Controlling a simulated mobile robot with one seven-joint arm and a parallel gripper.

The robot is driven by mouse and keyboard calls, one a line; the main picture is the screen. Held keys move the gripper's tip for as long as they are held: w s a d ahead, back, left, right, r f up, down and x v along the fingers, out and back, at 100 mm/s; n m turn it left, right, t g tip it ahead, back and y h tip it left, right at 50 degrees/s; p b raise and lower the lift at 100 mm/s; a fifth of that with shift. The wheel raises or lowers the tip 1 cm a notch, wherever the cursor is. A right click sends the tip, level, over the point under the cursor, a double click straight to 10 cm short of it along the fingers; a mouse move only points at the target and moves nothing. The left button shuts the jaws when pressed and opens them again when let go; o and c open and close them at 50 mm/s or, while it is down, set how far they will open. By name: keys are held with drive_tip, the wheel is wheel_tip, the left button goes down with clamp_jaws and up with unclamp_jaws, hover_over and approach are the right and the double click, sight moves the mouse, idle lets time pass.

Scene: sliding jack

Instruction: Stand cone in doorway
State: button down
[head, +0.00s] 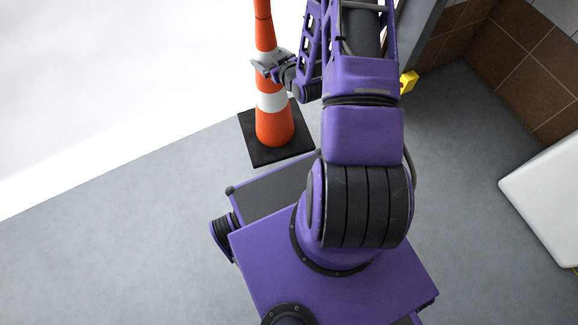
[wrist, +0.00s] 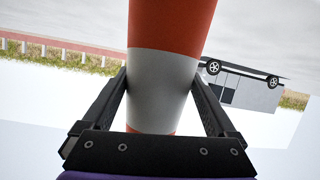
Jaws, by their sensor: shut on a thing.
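An orange and white traffic cone (head: 274,122) with a square black base (head: 284,154) is in front of my base in the head view. It looks upright. Whether its base touches the floor I cannot tell. My gripper (head: 266,64) is shut on the cone's upper part. In the wrist view my gripper (wrist: 163,95) has one finger on each side of a white band of the cone (wrist: 160,85). The doorway is not clearly visible; a bright white area (head: 110,80) lies beyond the grey floor, behind and left of the cone.
A yellow object (head: 408,82) is right of my arm. Brown wall tiles (head: 515,50) and a white box-like thing (head: 548,195) stand at the right. Grey floor (head: 120,250) is clear at the left. The wrist view shows a vehicle (wrist: 250,75) outside, appearing tilted.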

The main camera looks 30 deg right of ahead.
drive_tip(key=n+y, duration=0.1)
drive_tip(key=y, duration=0.1)
hover_over(285, 109)
drive_tip(key=s, duration=0.2)
drive_tip(key=shift+g, duration=0.3)
drive_tip(key=f, duration=1.1)
drive_tip(key=shift+w+d+f, duration=0.15)
drive_tip(key=shift+w+d, duration=0.1)
drive_tip(key=shift+d, duration=0.1)
drive_tip(key=shift+s+d+f+n, duration=0.1)
drive_tip(key=shift+s+f+n, duration=0.2)
drive_tip(key=shift+s+f, duration=0.1)
drive_tip(key=shift+w+f+b, duration=0.1)
drive_tip(key=shift+f+b, duration=1)
drive_tip(key=shift+f, duration=3.95)
unclamp_jaws()
drive_tip(key=shift+f, duration=0.15)
drive_tip(key=shift+s+r, duration=0.25)
drive_tip(key=shift+s, duration=0.1)
drive_tip(key=p+v, duration=0.1)
drive_tip(key=v, duration=1)
drive_tip(key=shift+s+d+p, duration=0.2)
drive_tip(key=shift+d+p, duration=0.05)
drive_tip(key=shift+p, duration=0.1)
